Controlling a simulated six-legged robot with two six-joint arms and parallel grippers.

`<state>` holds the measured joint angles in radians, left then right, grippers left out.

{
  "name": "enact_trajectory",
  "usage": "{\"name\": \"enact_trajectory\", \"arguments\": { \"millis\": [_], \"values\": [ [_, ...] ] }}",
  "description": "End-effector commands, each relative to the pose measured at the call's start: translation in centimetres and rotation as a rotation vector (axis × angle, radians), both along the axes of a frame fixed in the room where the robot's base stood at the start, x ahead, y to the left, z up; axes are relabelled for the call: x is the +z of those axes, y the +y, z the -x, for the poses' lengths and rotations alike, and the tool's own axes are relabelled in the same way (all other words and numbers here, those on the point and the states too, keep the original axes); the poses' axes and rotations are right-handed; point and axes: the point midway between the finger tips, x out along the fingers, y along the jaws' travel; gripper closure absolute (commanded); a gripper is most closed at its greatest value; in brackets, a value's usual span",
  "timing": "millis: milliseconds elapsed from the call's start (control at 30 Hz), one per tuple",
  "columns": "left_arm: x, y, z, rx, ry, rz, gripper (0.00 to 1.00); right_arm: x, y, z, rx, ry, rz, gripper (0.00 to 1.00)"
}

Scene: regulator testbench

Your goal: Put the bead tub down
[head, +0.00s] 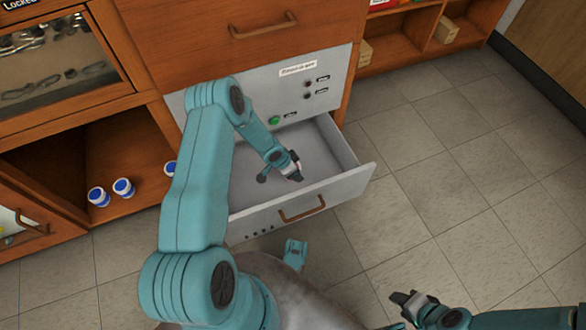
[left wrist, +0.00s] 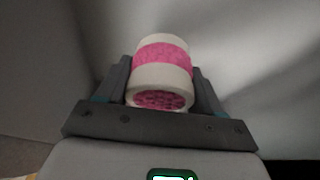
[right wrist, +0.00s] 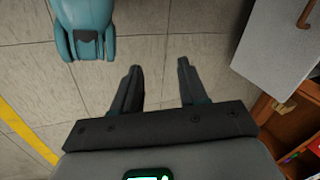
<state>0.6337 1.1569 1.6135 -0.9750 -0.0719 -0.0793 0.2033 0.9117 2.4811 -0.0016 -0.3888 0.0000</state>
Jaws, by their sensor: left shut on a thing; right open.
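The bead tub (left wrist: 162,56), white with a pink band and a pink beaded-looking end, sits between the fingers of my left gripper (left wrist: 160,85) in the left wrist view. That gripper is shut on it. In the head view my left gripper (head: 279,174) reaches down inside the open grey drawer (head: 330,192); the tub is mostly hidden there by the gripper. Pale drawer surfaces surround the tub in the left wrist view; I cannot tell whether it touches the bottom. My right gripper (head: 404,309) is open and empty over the floor, also in the right wrist view (right wrist: 159,70).
The drawer has a brown handle (head: 302,209) and sits under a grey panel with a green button (head: 274,120). White tubs with blue lids (head: 123,187) stand in the open cubby at left. The tiled floor (head: 455,190) at right is clear.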

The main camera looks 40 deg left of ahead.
Motion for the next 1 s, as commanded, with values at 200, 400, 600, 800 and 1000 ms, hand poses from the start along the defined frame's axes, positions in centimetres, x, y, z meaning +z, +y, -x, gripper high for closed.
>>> {"name": "enact_trajectory", "arguments": {
  "millis": [200,400,600,800,1000],
  "values": [
    [0.0,0.0,0.0,0.000,0.000,0.000,0.08,0.0,0.0,0.0,0.000,-0.001,0.000,0.57],
    [0.0,0.0,0.0,0.000,0.000,0.000,0.08,0.0,0.0,0.0,0.000,-0.001,0.000,0.57],
    [1.8,0.0,0.0,0.000,-0.001,-0.001,0.08,1.7,0.1,0.7,0.003,0.023,-0.004,0.57],
    [6.2,0.7,1.6,0.001,0.000,-0.001,0.08,3.3,0.4,1.7,0.010,0.056,-0.011,0.57],
    [10.2,1.3,3.3,0.001,0.000,0.000,0.08,4.9,0.7,2.1,0.025,0.062,-0.013,0.57]
  ]
}}
